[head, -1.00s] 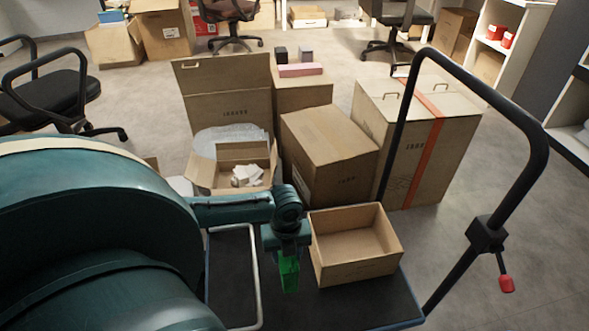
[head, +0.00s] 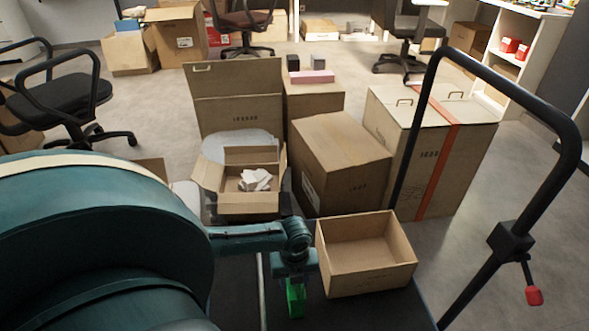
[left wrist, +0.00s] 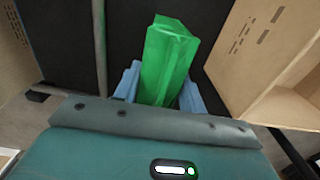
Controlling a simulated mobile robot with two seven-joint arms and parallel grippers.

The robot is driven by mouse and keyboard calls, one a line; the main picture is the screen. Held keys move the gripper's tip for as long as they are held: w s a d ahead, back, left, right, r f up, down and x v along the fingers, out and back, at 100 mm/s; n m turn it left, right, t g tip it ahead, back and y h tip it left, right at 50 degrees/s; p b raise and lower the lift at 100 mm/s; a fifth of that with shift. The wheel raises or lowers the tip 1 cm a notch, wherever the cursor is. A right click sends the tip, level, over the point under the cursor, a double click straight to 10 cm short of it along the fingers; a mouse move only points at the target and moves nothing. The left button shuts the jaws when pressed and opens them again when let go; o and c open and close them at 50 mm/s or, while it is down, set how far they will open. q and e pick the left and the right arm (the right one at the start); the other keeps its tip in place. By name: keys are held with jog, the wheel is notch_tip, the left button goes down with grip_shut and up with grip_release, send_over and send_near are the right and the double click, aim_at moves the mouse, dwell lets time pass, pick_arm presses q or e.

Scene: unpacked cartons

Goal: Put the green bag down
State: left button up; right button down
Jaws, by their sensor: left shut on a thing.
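The green bag (head: 295,299) is upright below my left gripper (head: 294,281) in the head view, just left of the open empty carton. In the left wrist view the green bag (left wrist: 167,62) sits between the two blue fingers of my left gripper (left wrist: 158,88), which is shut on it. Beneath the bag is the dark cart deck (head: 236,294). I cannot tell whether the bag's bottom touches the deck. My right gripper is not in view.
The open empty carton (head: 366,280) stands close right of the bag. A cart handle (head: 566,150) rises at the right. A small open carton with white pieces (head: 248,203) and taller closed cartons (head: 343,165) stand behind. The deck left of the bag is bare.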

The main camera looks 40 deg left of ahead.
pick_arm(q)
jog(key=o, duration=1)
jog(key=shift+o, duration=0.2)
notch_tip(320, 180, up, 4)
jog(key=shift+r+p, duration=0.25)
jog(key=shift+p, duration=1)
notch_tip(320, 180, up, 7)
jog(key=p, duration=0.3)
jog(key=shift+r, duration=0.4)
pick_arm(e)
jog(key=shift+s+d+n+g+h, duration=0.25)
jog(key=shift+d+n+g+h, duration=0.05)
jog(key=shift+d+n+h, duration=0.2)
